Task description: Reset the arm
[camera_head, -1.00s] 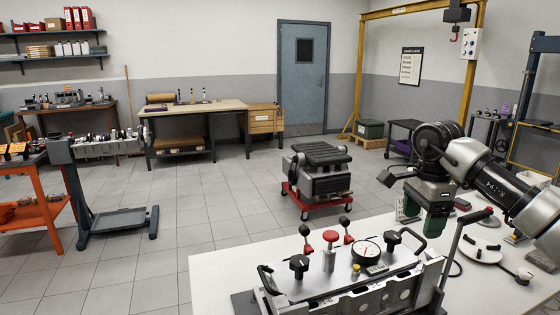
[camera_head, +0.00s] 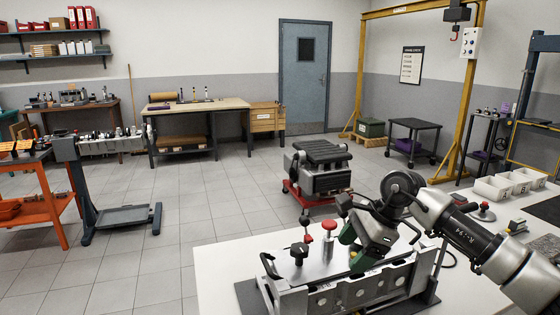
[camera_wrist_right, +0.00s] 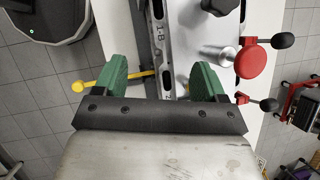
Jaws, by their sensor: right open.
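My right arm (camera_head: 470,235) reaches in from the right of the head view. Its gripper (camera_head: 357,248) has green fingers, tilted down over the metal test fixture (camera_head: 340,295) on the white table. In the right wrist view, the gripper (camera_wrist_right: 164,75) is open, with its two green fingers wide apart. A metal bar of the fixture (camera_wrist_right: 160,40) shows in the gap, and I cannot tell how far below the fingers it lies. The red knob (camera_wrist_right: 254,62) is right of the fingers. The gripper hides part of the fixture's top in the head view. My left gripper is out of view.
The white table (camera_head: 235,258) carries white bins (camera_head: 495,188) and a red-knobbed item (camera_head: 483,212) at the right. An engine on a red dolly (camera_head: 320,168) stands on the floor beyond. The floor left of the table is largely clear.

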